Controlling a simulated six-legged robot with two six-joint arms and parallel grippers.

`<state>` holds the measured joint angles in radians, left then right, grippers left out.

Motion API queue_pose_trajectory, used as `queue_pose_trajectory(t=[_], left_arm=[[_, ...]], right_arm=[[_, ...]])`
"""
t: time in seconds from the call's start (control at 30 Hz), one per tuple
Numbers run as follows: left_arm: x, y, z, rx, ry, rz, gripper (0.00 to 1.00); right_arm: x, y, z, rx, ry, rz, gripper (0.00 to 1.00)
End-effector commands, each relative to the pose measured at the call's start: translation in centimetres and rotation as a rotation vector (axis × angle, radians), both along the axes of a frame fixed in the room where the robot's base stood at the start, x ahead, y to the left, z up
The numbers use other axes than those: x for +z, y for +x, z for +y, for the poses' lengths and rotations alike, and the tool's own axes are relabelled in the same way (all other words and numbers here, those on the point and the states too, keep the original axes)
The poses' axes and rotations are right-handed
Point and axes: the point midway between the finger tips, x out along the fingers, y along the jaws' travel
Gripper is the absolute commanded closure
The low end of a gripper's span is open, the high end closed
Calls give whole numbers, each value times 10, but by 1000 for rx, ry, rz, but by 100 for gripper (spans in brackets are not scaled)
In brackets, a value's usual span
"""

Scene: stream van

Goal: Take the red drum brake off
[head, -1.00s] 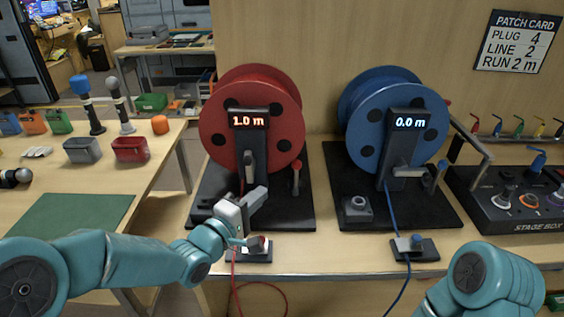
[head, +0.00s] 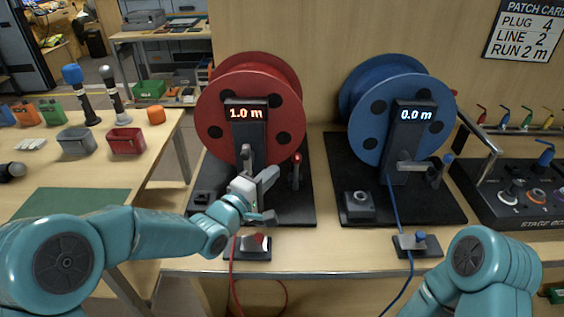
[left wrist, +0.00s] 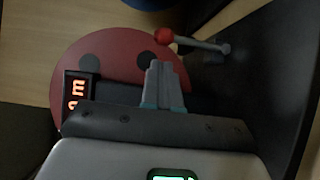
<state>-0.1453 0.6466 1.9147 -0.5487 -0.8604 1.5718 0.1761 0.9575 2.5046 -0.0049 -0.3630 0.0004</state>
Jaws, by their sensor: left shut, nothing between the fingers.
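The red drum (head: 285,125) stands upright on a black base, its display (head: 247,113) reading 1.0 m. The brake appears to be the short lever with a red knob (head: 296,159) on the base, right of the drum's post. In the left wrist view the red-knobbed lever (left wrist: 164,36) lies just beyond the fingertips, apart from them. My left gripper (head: 271,174) is left of the lever, in front of the drum. Its fingers (left wrist: 160,66) are shut and empty. My right arm shows at lower right, but its gripper is out of view.
A blue drum (head: 385,125) reading 0.0 m stands to the right with its own lever. A small red-line holder (head: 236,254) sits at the counter's front edge below my left gripper. The stage box (head: 520,200) is far right. A red cable hangs below the counter.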

Motion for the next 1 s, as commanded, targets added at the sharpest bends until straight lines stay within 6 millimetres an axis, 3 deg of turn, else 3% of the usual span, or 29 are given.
queue_pose_trajectory(t=[0.1,0.33,1.0], left_arm=[[1,19,-13,-2,-1,-1,100],[1,43,-27,0,-1,-1,100],[3,46,-35,-1,48,-2,100]], right_arm=[[4,0,0,0,0,0,57],[6,0,0,0,0,0,57],[6,0,0,0,0,0,57]])
